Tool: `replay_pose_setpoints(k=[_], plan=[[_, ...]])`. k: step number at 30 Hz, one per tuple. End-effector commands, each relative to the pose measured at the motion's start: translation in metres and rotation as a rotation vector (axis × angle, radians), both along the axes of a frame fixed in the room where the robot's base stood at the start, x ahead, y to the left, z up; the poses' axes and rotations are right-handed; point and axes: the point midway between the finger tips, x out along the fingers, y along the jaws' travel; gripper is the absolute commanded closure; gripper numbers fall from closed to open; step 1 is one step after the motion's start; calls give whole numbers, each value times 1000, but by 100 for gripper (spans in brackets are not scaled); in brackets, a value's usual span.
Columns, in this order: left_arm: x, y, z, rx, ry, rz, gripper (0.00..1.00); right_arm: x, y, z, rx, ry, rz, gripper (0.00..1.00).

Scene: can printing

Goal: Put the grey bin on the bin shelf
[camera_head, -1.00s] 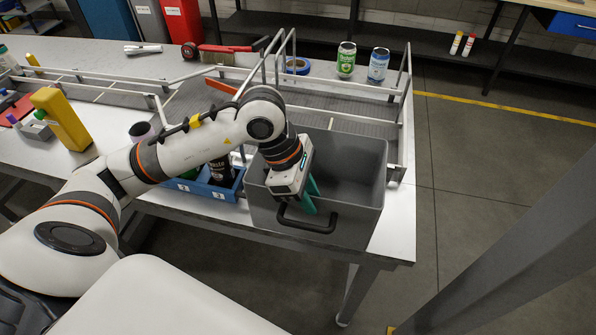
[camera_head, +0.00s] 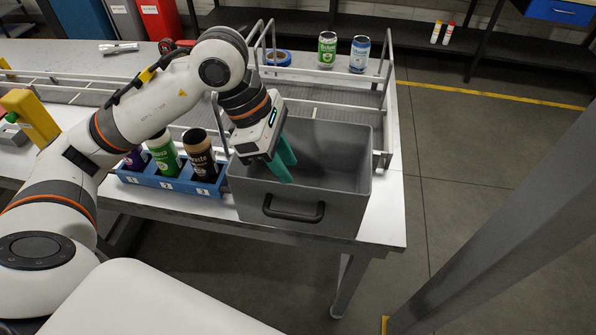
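The grey bin (camera_head: 345,208) stands upright on the front right corner of the white table, and its inside looks empty from here. Its dark handle (camera_head: 293,210) hangs against the front wall. My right gripper is not in view. No shelf is marked as the bin shelf; a dark low shelf (camera_head: 420,50) runs along the back wall.
A blue tray (camera_head: 175,183) with several cans stands left of the bin. A railed grey conveyor (camera_head: 330,112) lies behind it, with a green can (camera_head: 327,50) and a blue can (camera_head: 360,54) beyond. A grey post (camera_head: 500,225) crosses the right.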

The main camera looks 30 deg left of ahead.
Motion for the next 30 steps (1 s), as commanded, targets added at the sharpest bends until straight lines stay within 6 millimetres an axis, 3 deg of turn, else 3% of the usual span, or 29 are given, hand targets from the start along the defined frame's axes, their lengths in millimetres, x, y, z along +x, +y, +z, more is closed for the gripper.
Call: replay_pose_setpoints(k=[3, 13, 21, 30], plan=[[1, -8, -19, -1, 6, -2, 71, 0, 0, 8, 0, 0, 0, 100], [4, -16, -47, 0, 5, 0, 71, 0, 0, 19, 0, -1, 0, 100], [7, -25, -83, -1, 3, 0, 71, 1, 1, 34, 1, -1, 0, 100], [9, -26, -89, -1, -2, -1, 73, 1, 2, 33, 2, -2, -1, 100]])
